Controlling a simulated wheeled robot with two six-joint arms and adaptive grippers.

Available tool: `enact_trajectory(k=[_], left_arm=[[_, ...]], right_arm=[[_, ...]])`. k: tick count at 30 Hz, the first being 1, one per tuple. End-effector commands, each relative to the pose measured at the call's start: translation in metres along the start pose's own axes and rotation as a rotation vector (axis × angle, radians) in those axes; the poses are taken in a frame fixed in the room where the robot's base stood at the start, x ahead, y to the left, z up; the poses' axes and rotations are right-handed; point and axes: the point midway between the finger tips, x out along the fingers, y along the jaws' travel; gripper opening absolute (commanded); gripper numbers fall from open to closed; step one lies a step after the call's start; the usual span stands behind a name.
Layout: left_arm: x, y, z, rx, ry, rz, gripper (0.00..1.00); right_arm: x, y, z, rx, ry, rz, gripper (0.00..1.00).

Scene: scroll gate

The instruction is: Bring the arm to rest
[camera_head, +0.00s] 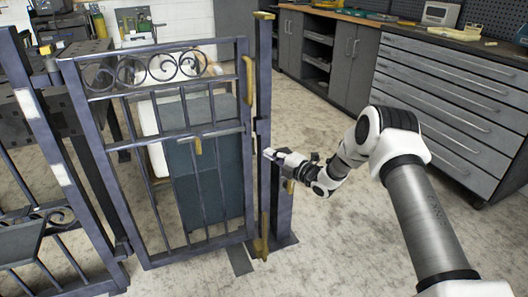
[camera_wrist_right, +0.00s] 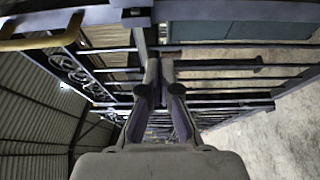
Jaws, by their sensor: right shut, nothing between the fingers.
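My right gripper (camera_head: 272,154) is in front of the post at the right side of the metal scroll gate (camera_head: 160,150) in the head view. In the right wrist view the fingers of my right gripper (camera_wrist_right: 164,75) are together and empty, pointing toward the gate bars (camera_wrist_right: 215,95). Whether the fingertips touch the gate or its post cannot be told. The gate panel stands upright between its posts, with scrolls along its top and brass-coloured fittings. My right arm comes in from the right, bent at the elbow. My left gripper is not in view.
The gate post (camera_head: 275,200) stands on a floor plate. A fixed fence panel (camera_head: 40,170) is at the left. A white and dark box-like object (camera_head: 205,155) stands behind the gate. Grey drawer cabinets (camera_head: 450,95) line the right back. The floor between the gate and cabinets is clear.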

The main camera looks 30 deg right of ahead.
Motion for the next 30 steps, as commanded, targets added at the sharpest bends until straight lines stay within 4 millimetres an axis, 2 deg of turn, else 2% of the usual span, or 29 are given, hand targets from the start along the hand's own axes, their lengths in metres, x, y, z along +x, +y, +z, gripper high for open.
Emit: enact_trajectory(k=[3,9,17,19,20,22,23,25,28,30], left_arm=[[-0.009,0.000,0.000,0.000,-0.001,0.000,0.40],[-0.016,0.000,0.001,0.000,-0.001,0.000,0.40],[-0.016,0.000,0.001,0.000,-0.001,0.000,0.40],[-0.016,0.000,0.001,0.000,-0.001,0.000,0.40],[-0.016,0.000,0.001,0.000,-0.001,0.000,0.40],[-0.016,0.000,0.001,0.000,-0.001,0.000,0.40],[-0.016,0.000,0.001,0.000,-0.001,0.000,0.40],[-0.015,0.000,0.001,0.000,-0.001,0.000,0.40],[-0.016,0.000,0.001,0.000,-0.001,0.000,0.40],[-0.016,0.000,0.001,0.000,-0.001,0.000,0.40]], right_arm=[[-0.026,0.002,0.011,0.004,-0.003,-0.002,0.00],[-0.056,0.001,0.021,0.002,-0.001,-0.001,0.00],[-0.061,-0.002,0.022,0.000,0.001,-0.002,0.00],[-0.059,-0.009,0.016,0.000,0.014,-0.015,0.00],[-0.055,-0.012,0.008,-0.004,0.030,-0.024,0.00],[-0.046,-0.027,-0.022,0.000,0.081,-0.060,0.00],[-0.043,-0.037,-0.040,0.014,0.105,-0.084,0.00],[-0.045,-0.069,-0.088,0.074,0.140,-0.170,0.00],[-0.068,-0.126,-0.158,0.250,0.126,-0.366,0.00],[-0.099,-0.165,-0.199,0.412,0.066,-0.529,0.00]])
